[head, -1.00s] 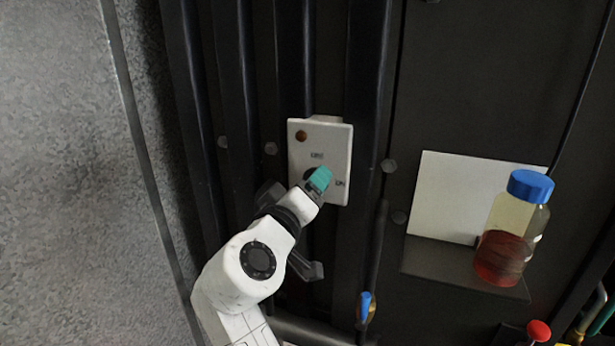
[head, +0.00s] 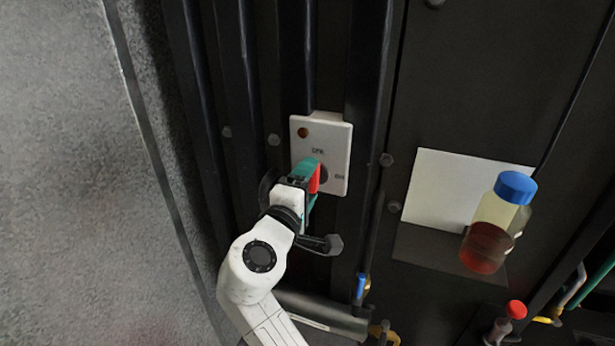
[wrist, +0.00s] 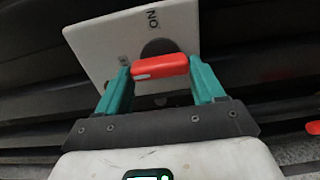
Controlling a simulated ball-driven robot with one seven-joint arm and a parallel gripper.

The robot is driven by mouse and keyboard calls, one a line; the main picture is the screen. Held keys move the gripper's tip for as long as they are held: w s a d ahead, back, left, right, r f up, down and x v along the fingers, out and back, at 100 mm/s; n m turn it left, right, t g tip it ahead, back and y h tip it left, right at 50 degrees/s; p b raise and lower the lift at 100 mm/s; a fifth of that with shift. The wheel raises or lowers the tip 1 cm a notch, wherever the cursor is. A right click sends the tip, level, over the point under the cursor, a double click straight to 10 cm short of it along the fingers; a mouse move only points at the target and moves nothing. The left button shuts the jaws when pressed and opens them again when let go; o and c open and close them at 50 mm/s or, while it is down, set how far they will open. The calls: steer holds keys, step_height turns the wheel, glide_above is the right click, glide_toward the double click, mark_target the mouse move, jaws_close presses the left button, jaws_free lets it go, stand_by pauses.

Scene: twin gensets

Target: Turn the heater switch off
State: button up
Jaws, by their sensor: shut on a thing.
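The heater switch is a white plate (head: 335,140) on a dark ribbed panel, with a round dial and a red handle (head: 316,180). An OFF label sits above the dial and an ON label to its right. My gripper (head: 311,178) reaches it from below with teal fingers. In the wrist view the red handle (wrist: 160,66) lies crosswise between the fingertips (wrist: 161,72), which are shut on it. A white mark shows at its left end. In the head view the fingers partly hide handle and dial, so I cannot tell exactly where it points.
A blue-capped bottle of red liquid (head: 488,240) is at right, by a white card (head: 440,185). A red knob (head: 516,310) and a blue-ended part (head: 361,287) are lower down. Hex bolts stud the panel.

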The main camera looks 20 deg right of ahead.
steer(key=shift+a, duration=0.15)
stand_by(0.3)
steer(key=o, duration=1)
steer(key=shift+o, duration=0.2)
steer(key=b+v, duration=0.2)
steer(key=v, duration=0.8)
steer(key=shift+s+a, duration=0.2)
steer(key=shift+s, duration=0.1)
